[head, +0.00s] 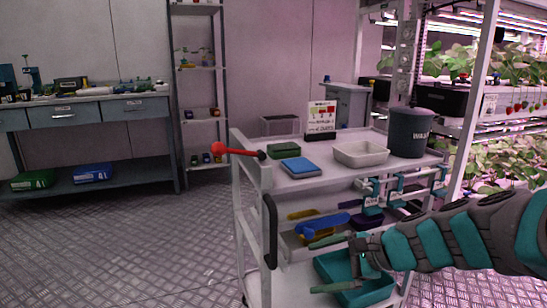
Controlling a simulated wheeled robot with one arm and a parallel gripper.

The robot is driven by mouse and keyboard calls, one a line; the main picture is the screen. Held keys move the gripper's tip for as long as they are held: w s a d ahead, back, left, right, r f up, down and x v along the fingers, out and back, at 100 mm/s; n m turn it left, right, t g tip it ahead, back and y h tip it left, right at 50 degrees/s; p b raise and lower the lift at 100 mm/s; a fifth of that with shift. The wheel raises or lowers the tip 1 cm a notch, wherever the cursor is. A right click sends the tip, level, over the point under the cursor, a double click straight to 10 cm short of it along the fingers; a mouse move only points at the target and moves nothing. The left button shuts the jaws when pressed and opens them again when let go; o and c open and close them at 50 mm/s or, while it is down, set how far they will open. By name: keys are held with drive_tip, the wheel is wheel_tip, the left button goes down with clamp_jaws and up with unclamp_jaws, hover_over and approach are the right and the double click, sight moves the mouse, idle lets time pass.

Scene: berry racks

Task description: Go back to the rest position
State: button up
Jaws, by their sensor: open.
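My gripper (313,267) is at the end of my grey and teal arm, which reaches in from the right edge of the head view. Its two greenish fingers point left and are spread well apart, one above the other, with nothing held between them. In the picture it lies in front of the lower shelves of the white cart (243,190). It covers part of a teal bin (335,268) there. Whether the fingers touch the cart cannot be told.
On the cart top are a blue-topped box (300,166), a green tray (284,150), a white tub (361,153), a sign (321,117) and a dark waste bin (410,133). A red-ended lever (217,149) sticks out left. Plant racks (481,100) stand right. Floor at left is clear.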

drive_tip(key=s+a+f+n+g+h, duration=0.2)
drive_tip(key=s+f+n+g, duration=0.15)
drive_tip(key=s, duration=0.45)
drive_tip(key=s+a+f+n+g+h, duration=0.2)
drive_tip(key=s+n, duration=0.3)
drive_tip(key=s, duration=0.3)
drive_tip(key=s+d+f+n+g+h, duration=0.1)
drive_tip(key=s+d+f+n+h, duration=0.2)
drive_tip(key=s, duration=0.9)
drive_tip(key=d+n+h, duration=0.2)
drive_tip(key=d+n, duration=0.2)
drive_tip(key=d, duration=0.2)
drive_tip(key=shift+s+f+g, duration=0.15)
drive_tip(key=shift+s+g, duration=0.05)
drive_tip(key=shift+g, duration=0.15)
drive_tip(key=shift+a, duration=0.1)
